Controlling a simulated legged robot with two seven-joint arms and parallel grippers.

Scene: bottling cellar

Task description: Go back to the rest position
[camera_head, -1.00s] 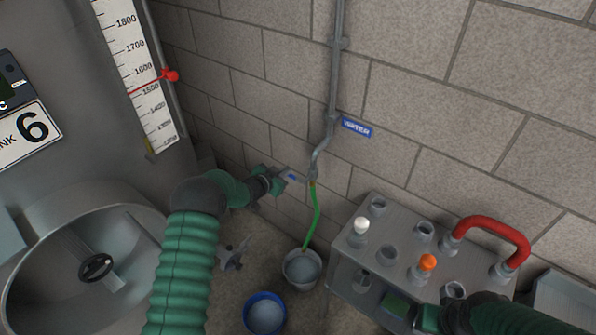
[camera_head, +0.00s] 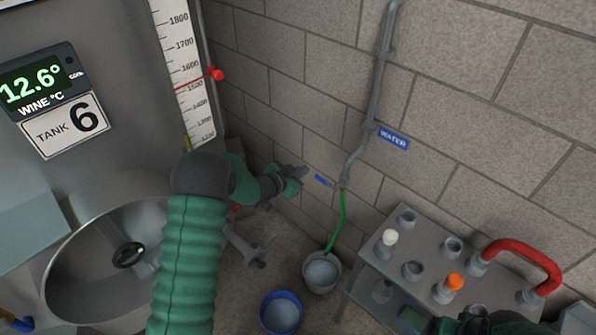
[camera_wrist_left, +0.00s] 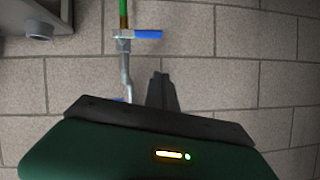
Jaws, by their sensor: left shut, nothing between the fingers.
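My left gripper (camera_head: 300,172) is shut and empty, held in front of the block wall. It is a little left of the water tap's blue handle (camera_head: 321,180), with a small gap between them in the head view. In the left wrist view the shut fingers (camera_wrist_left: 160,90) point at the wall, and the blue handle (camera_wrist_left: 148,34) shows above them, clear of them. Part of my right arm shows at the bottom right edge of the head view; its fingers are not visible.
A green hose (camera_head: 338,225) runs from the tap to a grey bucket (camera_head: 310,284). A blue bucket (camera_head: 264,304) stands beside it. The tank (camera_head: 120,180) with a round hatch is at left.

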